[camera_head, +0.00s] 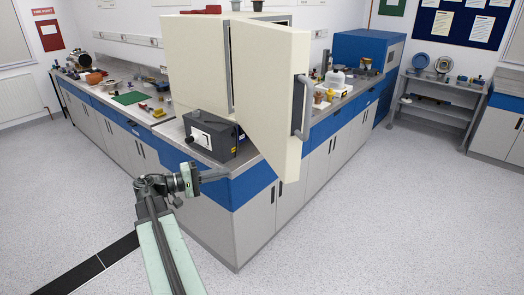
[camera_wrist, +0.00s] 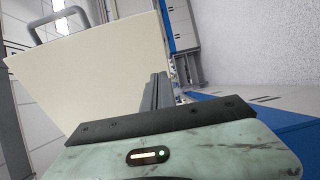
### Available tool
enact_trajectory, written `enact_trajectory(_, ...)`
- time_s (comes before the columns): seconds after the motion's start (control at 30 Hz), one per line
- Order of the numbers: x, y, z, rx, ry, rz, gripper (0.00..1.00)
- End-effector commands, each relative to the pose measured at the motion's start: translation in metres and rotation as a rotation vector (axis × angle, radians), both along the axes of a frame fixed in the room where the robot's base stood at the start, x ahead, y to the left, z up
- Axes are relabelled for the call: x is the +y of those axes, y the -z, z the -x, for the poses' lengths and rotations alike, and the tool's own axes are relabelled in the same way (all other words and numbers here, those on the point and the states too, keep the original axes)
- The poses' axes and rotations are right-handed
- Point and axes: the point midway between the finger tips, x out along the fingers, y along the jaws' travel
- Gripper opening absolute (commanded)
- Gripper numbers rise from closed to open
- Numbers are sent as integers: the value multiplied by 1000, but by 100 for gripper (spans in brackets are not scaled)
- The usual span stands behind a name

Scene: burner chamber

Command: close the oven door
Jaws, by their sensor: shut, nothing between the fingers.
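A large cream oven (camera_head: 195,62) stands on the corner of the bench. Its cream door (camera_head: 268,95) hangs open, swung out toward me, with a grey bar handle (camera_head: 301,108) on its right edge. My gripper (camera_head: 222,175) is shut and empty, in front of the bench corner, lower and to the left of the door. In the wrist view, the shut fingers (camera_wrist: 155,90) point up toward the door panel (camera_wrist: 95,85), and the handle (camera_wrist: 58,22) shows at the upper left. I cannot tell whether the fingers touch the door. The oven's inside is mostly hidden behind the door.
A dark grey control box (camera_head: 212,135) sits on the bench below the oven. The bench (camera_head: 250,200) has grey cabinets and a blue band. A blue box (camera_head: 366,52) stands farther back on the right wing. The speckled floor (camera_head: 400,215) is clear at right.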

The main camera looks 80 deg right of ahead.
Motion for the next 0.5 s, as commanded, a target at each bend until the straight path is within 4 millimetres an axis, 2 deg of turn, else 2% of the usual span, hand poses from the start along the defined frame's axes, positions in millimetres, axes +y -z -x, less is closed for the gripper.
enact_trajectory(0.07, -4, -11, 10, 25, 20, 21, 0)
enact_trajectory(0.27, -7, -11, 16, 29, 22, 25, 0)
enact_trajectory(0.5, -31, -10, 53, 28, 22, 24, 0)
